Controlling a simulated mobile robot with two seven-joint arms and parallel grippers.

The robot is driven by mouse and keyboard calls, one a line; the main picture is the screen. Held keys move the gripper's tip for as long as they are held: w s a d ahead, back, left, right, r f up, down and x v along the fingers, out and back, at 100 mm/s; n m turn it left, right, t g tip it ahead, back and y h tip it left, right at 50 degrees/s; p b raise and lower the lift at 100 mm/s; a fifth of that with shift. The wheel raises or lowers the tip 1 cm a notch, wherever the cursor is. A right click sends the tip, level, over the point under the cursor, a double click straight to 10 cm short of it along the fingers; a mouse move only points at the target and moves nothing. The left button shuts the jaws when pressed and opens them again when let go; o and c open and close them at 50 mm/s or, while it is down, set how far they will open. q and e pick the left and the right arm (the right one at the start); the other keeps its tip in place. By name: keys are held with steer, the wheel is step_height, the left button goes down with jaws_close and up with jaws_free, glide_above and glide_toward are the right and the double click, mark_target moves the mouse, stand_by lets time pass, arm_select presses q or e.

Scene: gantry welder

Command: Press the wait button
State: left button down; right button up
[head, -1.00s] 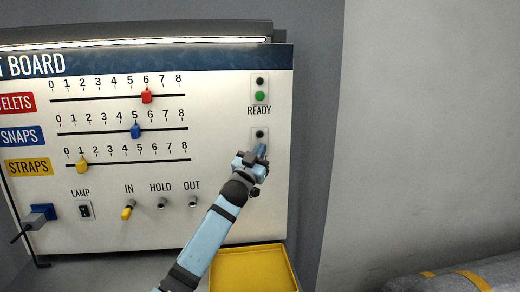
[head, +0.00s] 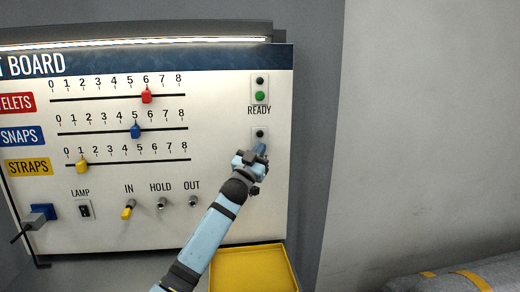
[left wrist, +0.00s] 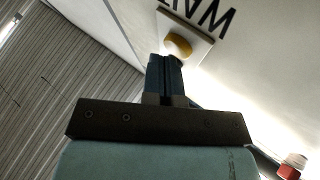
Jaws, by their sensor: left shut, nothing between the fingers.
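The wait button (left wrist: 178,45) is a yellow round cap on a pale plate in the left wrist view, with part of its black label beside it. In the head view the upper part of its plate (head: 260,133) shows with a dark round lamp, and my gripper hides the button. My left gripper (head: 262,148) is shut and empty, its tips at the plate below that lamp. In the left wrist view the shut fingers (left wrist: 165,68) reach up to the button's lower edge and overlap it. I cannot tell whether they touch it. My right gripper is out of view.
Above sits the green ready button (head: 260,96). To the left are sliders with red (head: 147,96), blue (head: 136,131) and yellow (head: 82,166) knobs, a lamp switch (head: 84,210) and several toggles. A yellow tray (head: 248,270) lies below. The wall at right is clear.

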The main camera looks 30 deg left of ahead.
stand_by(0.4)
arm_select(q)
steer(key=shift+s+d, duration=0.2)
steer(key=shift+s, duration=0.15)
steer(key=shift+d, duration=0.1)
steer(key=s+d, duration=0.1)
steer(key=s+d+p, duration=0.1)
steer(key=s, duration=0.1)
steer(key=s+d, duration=0.1)
steer(key=shift+s+d+p, duration=0.25)
steer(key=shift+s+p, duration=0.15)
steer(key=shift+f, duration=0.1)
stand_by(0.4)
